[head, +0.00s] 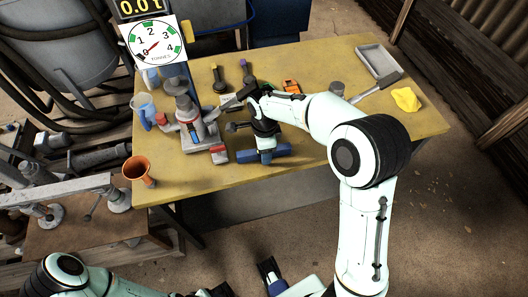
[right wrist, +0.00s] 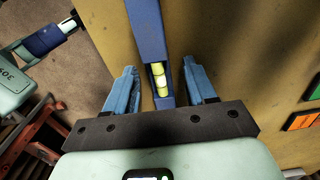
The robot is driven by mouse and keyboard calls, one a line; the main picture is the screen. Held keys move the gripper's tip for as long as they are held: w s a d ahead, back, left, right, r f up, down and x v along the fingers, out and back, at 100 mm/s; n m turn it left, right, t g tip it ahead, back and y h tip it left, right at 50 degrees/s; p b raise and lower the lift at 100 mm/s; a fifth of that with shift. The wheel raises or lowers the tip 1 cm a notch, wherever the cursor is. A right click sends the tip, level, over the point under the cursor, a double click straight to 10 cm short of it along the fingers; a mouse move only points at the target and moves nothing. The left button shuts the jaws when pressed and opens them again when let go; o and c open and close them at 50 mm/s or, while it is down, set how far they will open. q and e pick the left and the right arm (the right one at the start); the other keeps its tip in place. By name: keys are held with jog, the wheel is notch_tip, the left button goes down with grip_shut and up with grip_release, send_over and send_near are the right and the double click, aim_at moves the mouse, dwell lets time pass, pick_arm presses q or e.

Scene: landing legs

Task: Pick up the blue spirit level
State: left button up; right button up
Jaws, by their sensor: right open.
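The blue spirit level (head: 264,154) lies along the front edge of the yellow table in the head view. In the right wrist view the spirit level (right wrist: 148,32) runs down from the top, and its yellow-green vial shows close to the palm. My right gripper (right wrist: 158,80) is open, with one blue finger on each side of the level and a visible gap on both sides. In the head view the right gripper (head: 265,146) is above the middle of the level and partly hides it.
A grey press-like device (head: 190,120) with red parts stands left of the level. An orange cup (head: 138,170) is at the left front corner. A grey tray (head: 378,60) and a yellow cloth (head: 406,99) lie at the right. The table's right front is clear.

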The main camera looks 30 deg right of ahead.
grip_shut()
jog(key=shift+r, duration=0.1)
